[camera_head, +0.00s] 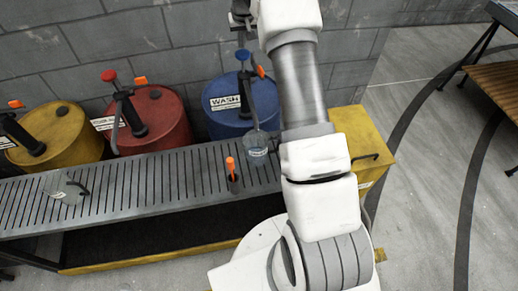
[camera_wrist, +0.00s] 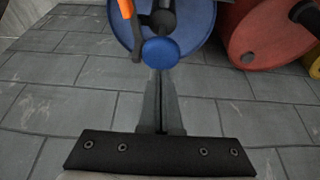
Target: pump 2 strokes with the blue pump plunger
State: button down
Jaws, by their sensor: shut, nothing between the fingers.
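The blue pump plunger's round knob (camera_head: 242,55) tops a dark pump on the blue drum (camera_head: 228,103) labelled "WASH" in the head view. In the wrist view the knob (camera_wrist: 161,52) lies straight ahead of the fingertips, with the blue drum (camera_wrist: 195,15) behind it. My gripper (camera_head: 241,30) is at the top edge of the head view, above the knob. In the wrist view my gripper (camera_wrist: 158,75) is shut and empty, its tips close to the knob; I cannot tell whether they touch. A clear beaker (camera_head: 257,146) stands on the grating below the pump's spout.
A red drum (camera_head: 160,115) and a yellow drum (camera_head: 60,135) with their own pumps stand left of the blue one. The slotted grating (camera_head: 150,185) runs in front and holds an orange-handled item (camera_head: 232,172). A yellow box (camera_head: 362,140) stands right. A grey block wall is behind.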

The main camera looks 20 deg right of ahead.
jog(key=shift+r+p, duration=1.65)
jog(key=shift+r, duration=1.35)
jog(key=shift+r, duration=0.1)
jog(key=s+a+r+n, duration=0.1)
jog(key=s+a+r, duration=0.4)
jog(key=s+r, duration=0.45)
jog(key=s+a+r, duration=0.4)
jog(key=s+r, duration=0.4)
jog(key=s, duration=0.3)
jog(key=s+a+f, duration=0.1)
jog(key=s+a, duration=0.1)
jog(key=s, duration=1)
jog(key=s+a+f+n+t, duration=0.1)
jog(key=s+a, duration=0.2)
jog(key=s, duration=1)
jog(key=shift+f+y, duration=0.15)
jog(key=shift+y, duration=0.25)
